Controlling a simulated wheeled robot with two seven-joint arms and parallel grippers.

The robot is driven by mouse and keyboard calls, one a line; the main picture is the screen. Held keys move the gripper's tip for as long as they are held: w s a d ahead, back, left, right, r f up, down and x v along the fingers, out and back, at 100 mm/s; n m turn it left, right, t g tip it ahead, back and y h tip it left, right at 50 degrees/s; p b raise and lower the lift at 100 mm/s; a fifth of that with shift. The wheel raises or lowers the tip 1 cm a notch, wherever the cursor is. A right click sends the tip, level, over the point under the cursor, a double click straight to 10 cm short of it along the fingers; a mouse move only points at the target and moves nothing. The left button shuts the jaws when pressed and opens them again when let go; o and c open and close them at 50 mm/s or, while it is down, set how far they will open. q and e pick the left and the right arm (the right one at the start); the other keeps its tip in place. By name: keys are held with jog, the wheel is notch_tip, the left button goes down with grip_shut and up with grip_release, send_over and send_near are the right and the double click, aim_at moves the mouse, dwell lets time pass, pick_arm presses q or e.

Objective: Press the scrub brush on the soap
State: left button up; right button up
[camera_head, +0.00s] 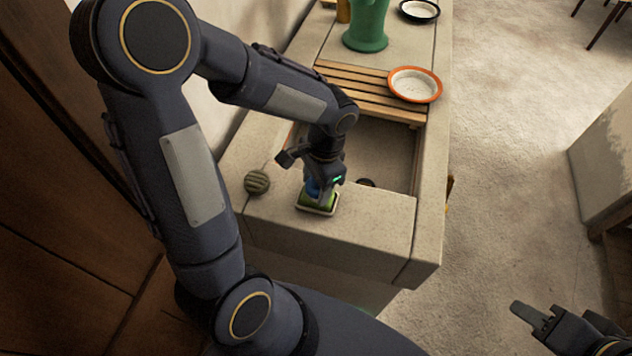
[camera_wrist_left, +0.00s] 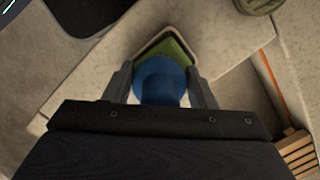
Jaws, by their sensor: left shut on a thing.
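The blue scrub brush (camera_head: 312,188) is between the fingers of my left gripper (camera_head: 322,193), which is shut on it. In the left wrist view, the round blue top of the brush (camera_wrist_left: 160,79) fills the space between both fingers. The green soap (camera_wrist_left: 179,47) lies in a pale-rimmed dish (camera_wrist_left: 166,33) directly by the brush, partly hidden under it. In the head view the dish (camera_head: 318,212) sits on the stone counter near the sink edge. Whether the bristles touch the soap is hidden. My right gripper (camera_head: 531,318) is empty at the lower right, away from the counter.
The sink basin (camera_head: 385,145) opens behind the dish. A striped green round object (camera_head: 257,181) stands left on the counter (camera_head: 375,228). A wooden slatted rack (camera_head: 350,82) carries an orange-rimmed plate (camera_head: 414,84). A green vessel (camera_head: 366,28) stands behind. The front counter is clear.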

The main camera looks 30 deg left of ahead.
pick_arm(q)
jog(key=shift+r+p, duration=2.85)
jog(key=shift+r, duration=0.65)
jog(key=shift+w+f, duration=0.1)
